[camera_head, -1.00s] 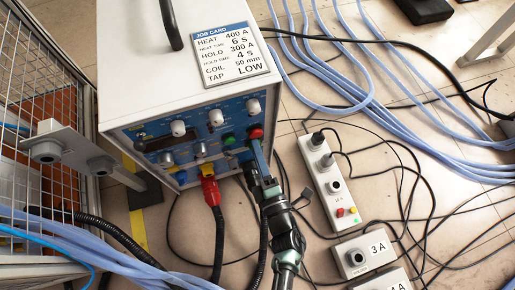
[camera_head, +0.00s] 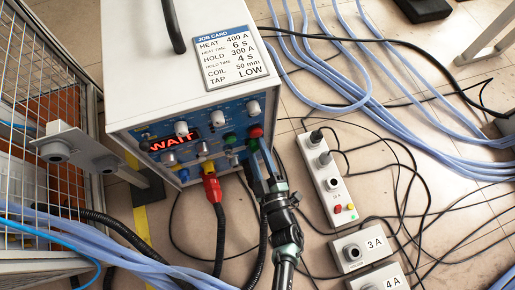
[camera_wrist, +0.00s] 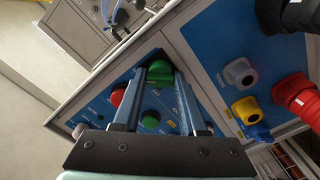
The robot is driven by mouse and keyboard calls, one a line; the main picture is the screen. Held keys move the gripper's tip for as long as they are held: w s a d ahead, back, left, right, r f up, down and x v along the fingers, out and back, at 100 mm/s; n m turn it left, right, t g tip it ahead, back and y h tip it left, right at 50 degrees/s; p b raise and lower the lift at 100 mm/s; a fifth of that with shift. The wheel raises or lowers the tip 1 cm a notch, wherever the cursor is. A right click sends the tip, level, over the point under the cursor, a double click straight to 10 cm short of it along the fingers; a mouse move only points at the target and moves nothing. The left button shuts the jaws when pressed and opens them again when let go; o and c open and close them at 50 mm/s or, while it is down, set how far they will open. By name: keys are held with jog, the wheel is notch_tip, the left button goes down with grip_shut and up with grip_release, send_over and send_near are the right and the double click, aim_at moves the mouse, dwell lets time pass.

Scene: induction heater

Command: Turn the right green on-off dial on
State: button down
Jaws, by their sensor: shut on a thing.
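The right green dial (camera_wrist: 160,72) sits between my fingertips in the wrist view, on the blue front panel of the heater. My gripper (camera_head: 256,151) reaches up to the lower right of that panel in the head view and is shut on the dial. The fingers hide most of the dial in the head view. Another green knob (camera_head: 229,138) is to its left, and a red knob (camera_head: 256,131) is just above my fingers. The display (camera_head: 174,141) is lit and reads WAIT in red.
A red connector (camera_head: 211,187) with a black cable hangs from the panel left of my gripper. A white power strip (camera_head: 326,178) lies on the floor to the right, with boxes marked 3 A (camera_head: 360,250) and 4 A. A metal bracket (camera_head: 75,143) stands left.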

jog(key=shift+m, duration=0.3)
jog(key=shift+c, duration=2.3)
grip_release()
jog(key=p+v, duration=0.3)
jog(key=v, duration=1)
